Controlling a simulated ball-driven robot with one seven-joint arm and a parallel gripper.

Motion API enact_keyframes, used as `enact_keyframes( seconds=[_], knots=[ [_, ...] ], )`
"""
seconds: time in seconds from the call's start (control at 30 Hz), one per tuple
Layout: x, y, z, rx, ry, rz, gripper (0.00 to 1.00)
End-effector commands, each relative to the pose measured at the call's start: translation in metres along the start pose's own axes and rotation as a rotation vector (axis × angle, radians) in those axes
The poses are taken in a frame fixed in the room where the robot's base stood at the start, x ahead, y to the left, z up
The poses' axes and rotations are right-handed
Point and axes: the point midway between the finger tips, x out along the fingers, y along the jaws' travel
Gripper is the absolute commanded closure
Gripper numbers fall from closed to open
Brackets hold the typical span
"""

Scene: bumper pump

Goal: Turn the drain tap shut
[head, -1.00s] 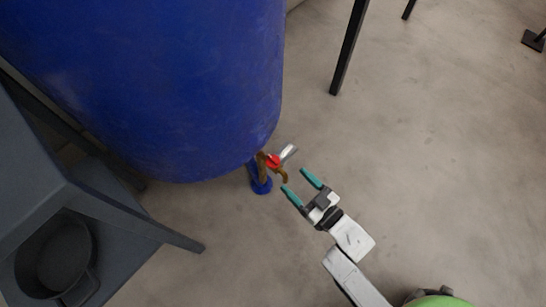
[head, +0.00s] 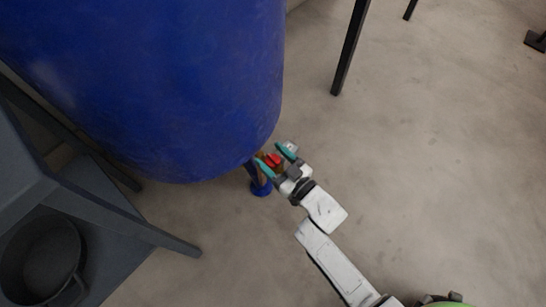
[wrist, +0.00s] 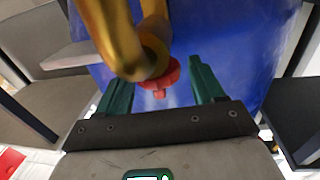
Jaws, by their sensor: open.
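The drain tap is low at the blue barrel's (head: 150,80) foot. Its brass spout (wrist: 125,40) fills the upper middle of the wrist view, with the red hub (wrist: 163,75) below it. In the head view the red hub (head: 273,160) shows between my fingers. My gripper (head: 277,159) is open, one finger on either side of the hub; contact cannot be told. The silver lever (head: 292,146) is mostly hidden by the upper right finger. A pale flat bar (wrist: 66,56), probably this lever, lies left of the spout in the wrist view.
A blue foot (head: 261,189) stands on the floor just below the tap. A dark grey stand (head: 120,215) with a black pan (head: 40,262) is at lower left. A black post (head: 350,48) rises at top.

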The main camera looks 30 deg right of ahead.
Motion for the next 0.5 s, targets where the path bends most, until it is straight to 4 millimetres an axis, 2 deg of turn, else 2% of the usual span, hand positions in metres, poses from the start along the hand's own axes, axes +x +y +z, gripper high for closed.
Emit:
enact_keyframes(
  seconds=[0.07, 0.5],
  knots=[
    [-0.0002, -0.0001, 0.0000, 0.000, 0.000, 0.000, 0.32],
    [-0.0005, -0.0001, 0.0002, 0.000, 0.000, 0.000, 0.73]
  ],
)
